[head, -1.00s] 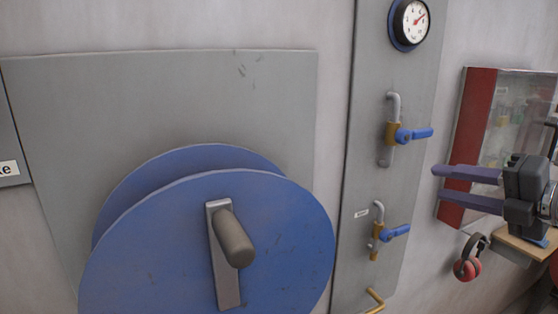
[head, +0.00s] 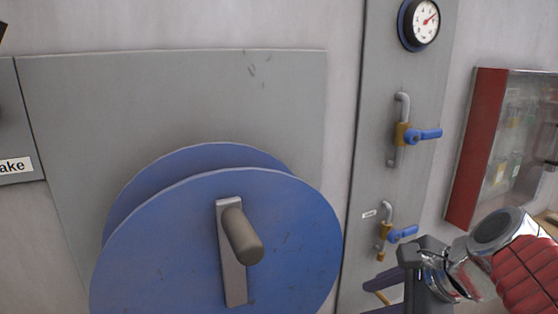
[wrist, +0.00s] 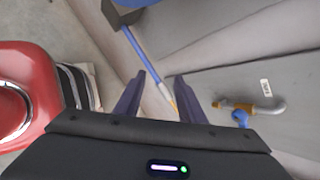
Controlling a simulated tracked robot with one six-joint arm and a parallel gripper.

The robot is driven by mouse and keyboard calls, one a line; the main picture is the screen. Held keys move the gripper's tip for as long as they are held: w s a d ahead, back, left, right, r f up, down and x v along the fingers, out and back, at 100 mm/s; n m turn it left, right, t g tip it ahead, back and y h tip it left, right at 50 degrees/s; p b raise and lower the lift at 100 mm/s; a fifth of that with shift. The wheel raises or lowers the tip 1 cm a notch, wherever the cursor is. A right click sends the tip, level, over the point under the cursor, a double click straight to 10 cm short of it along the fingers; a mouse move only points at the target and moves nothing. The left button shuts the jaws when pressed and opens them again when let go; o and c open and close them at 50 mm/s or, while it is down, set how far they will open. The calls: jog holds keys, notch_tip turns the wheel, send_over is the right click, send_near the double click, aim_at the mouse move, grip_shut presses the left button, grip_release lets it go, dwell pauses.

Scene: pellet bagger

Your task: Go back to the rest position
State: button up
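My gripper (head: 372,297) is at the lower right of the head view, in front of the lower part of the grey valve panel. In the wrist view my gripper (wrist: 160,84) shows two purple fingers apart with a clear gap and nothing held between them. The head view cuts off part of the fingers at its lower edge. No object is in its grasp.
A big blue reel (head: 215,245) with a crank handle (head: 241,236) stands left of my gripper. The panel (head: 383,65) carries a gauge (head: 424,22), an upper blue-handled valve (head: 425,134) and a lower one (head: 402,235). A red-sided glass cabinet (head: 474,150) hangs at right.

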jog(key=s+f+n+h, duration=0.4)
jog(key=s+f+n, duration=0.3)
jog(key=n, duration=1.3)
jog(key=shift+s+a+f+n+h, duration=0.2)
jog(key=shift+s+a+n+h, duration=0.1)
jog(key=shift+s+a+n, duration=0.1)
